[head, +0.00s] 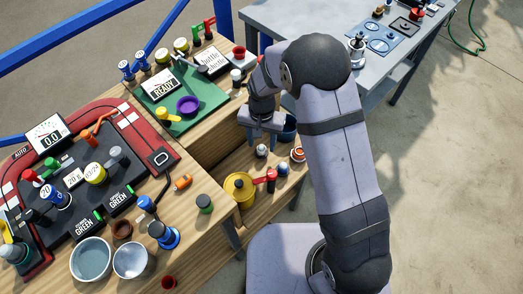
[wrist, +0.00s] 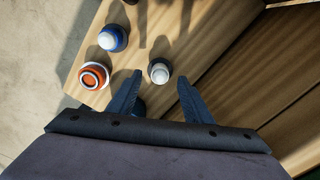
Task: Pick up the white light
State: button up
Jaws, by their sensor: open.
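A small light with a white top and a dark base (head: 262,150) stands upright on the lower wooden bench in the head view, just below my gripper (head: 262,136). In the wrist view the same white-topped light (wrist: 160,70) lies between and slightly beyond my fingertips (wrist: 160,78). My gripper is open, with one finger on either side of the light in that view. I see no contact, and the exact height gap cannot be told.
A blue light with a white top (wrist: 112,38) and an orange-and-white one (wrist: 93,76) stand close by on the left in the wrist view.

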aim_at(261, 147)
jog(key=shift+s+f+p, duration=0.15)
jog(key=shift+f+p, duration=0.05)
jog(key=shift+f, duration=0.95)
jog(key=shift+s+f+p, duration=0.15)
jog(key=shift+f+p, duration=0.05)
jog(key=shift+f, duration=0.95)
jog(key=c, duration=0.8)
jog(key=shift+c, duration=0.2)
jog(key=shift+r, duration=0.15)
